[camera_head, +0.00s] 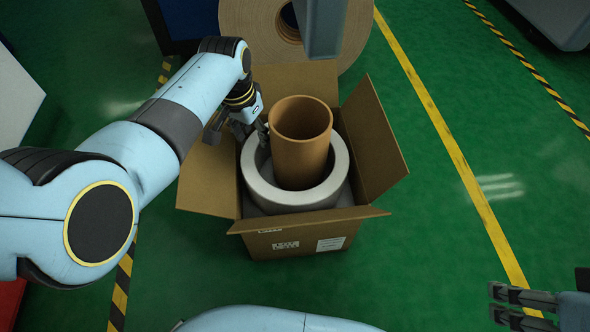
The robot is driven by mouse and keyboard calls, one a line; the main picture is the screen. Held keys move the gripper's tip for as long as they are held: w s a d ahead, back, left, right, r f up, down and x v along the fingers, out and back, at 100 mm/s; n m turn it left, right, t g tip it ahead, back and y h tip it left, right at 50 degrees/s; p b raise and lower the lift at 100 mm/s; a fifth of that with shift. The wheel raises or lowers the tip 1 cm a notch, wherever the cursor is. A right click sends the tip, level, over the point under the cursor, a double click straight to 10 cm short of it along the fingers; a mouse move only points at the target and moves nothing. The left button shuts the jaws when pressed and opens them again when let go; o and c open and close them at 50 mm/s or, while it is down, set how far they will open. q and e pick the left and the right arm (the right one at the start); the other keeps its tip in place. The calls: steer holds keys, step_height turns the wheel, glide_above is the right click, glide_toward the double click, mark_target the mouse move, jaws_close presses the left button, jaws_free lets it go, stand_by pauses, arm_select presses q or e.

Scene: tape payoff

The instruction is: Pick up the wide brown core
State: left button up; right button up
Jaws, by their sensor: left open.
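The wide brown core (300,150) is an open tube standing upright inside a grey-white ring (342,165) in an open cardboard box (262,242). Its lower part is hidden by the ring. My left gripper (262,135) is over the box at the core's left side, pointing down. It is open, and one finger is close to the core's wall; I cannot tell whether they touch. My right gripper (497,304) is at the lower right edge, far from the box, with its fingers apart and nothing between them.
A large brown roll (245,22) stands behind the box, with a grey post (320,25) in front of it. The box flaps (375,140) stick outward. Green floor with a yellow line (450,140) is clear at the right. A dark machine (560,18) is at the upper right.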

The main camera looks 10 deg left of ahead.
mark_target(256, 139)
arm_select(q)
steer(key=f+b, duration=0.3)
steer(key=shift+w+d+f, duration=0.1)
steer(key=shift+w+d, duration=0.05)
steer(key=shift+w, duration=0.2)
steer(key=shift+w+f+b, duration=0.1)
steer(key=shift+f+b, duration=0.35)
steer(key=shift+f, duration=0.15)
steer(key=shift+w+f, duration=0.1)
steer(key=shift+f, duration=0.15)
arm_select(e)
step_height(256, 139, down, 7)
steer(key=w+t, duration=0.2)
steer(key=t, duration=0.3)
steer(key=shift+t, duration=0.3)
steer(key=shift+a, duration=0.1)
arm_select(q)
steer(key=shift+c, duration=0.2)
steer(key=shift+d, duration=0.1)
jaws_close()
